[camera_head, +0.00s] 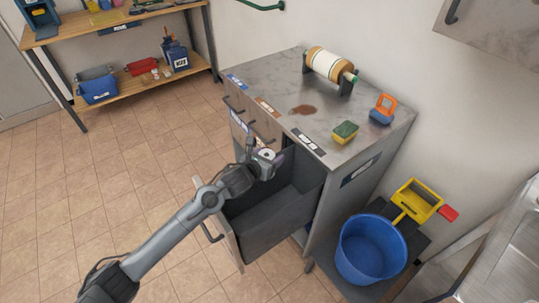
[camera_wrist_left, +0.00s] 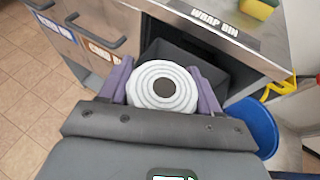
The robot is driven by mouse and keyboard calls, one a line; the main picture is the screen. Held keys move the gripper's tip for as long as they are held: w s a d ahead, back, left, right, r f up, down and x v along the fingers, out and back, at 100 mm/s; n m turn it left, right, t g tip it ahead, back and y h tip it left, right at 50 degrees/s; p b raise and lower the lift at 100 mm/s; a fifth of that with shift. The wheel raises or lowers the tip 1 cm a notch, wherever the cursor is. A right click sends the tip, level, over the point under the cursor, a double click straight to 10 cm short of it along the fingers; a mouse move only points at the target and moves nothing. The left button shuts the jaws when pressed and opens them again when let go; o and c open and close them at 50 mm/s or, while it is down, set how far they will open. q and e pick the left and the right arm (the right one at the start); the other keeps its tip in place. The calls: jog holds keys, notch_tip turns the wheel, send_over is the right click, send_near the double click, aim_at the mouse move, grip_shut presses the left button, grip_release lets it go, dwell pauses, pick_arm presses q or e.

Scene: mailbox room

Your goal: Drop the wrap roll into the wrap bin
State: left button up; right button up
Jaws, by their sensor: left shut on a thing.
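The wrap roll (camera_head: 267,154) is small and white. The left wrist view shows its round end with rings and a dark core (camera_wrist_left: 162,90). My left gripper (camera_head: 262,161) is shut on it, with purple-grey fingers on either side (camera_wrist_left: 162,80). The wrap bin (camera_head: 270,222) is a dark grey pull-out bin standing open in the counter's front. My gripper holds the roll above the bin's back-left part, near the counter front. In the left wrist view the dark bin (camera_wrist_left: 215,72) shows behind and below the roll, under the WRAP BIN label (camera_wrist_left: 214,22). My right gripper is not in view.
The counter (camera_head: 285,85) carries a mounted roll (camera_head: 329,66), a sponge (camera_head: 345,132) and an orange-and-blue item (camera_head: 382,108). Shut drawers with handles (camera_head: 235,104) are left of the bin. A blue bucket (camera_head: 371,250) stands right. The floor at left is clear.

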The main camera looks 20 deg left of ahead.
pick_arm(q)
jog(key=o, duration=1.1)
jog(key=shift+r, duration=0.1)
jog(key=shift+s+a+r+p, duration=0.15)
jog(key=shift+s+r+p, duration=0.15)
jog(key=shift+s, duration=0.2)
jog(key=p+v, duration=0.2)
jog(key=v, duration=0.7)
jog(key=shift+s, duration=0.35)
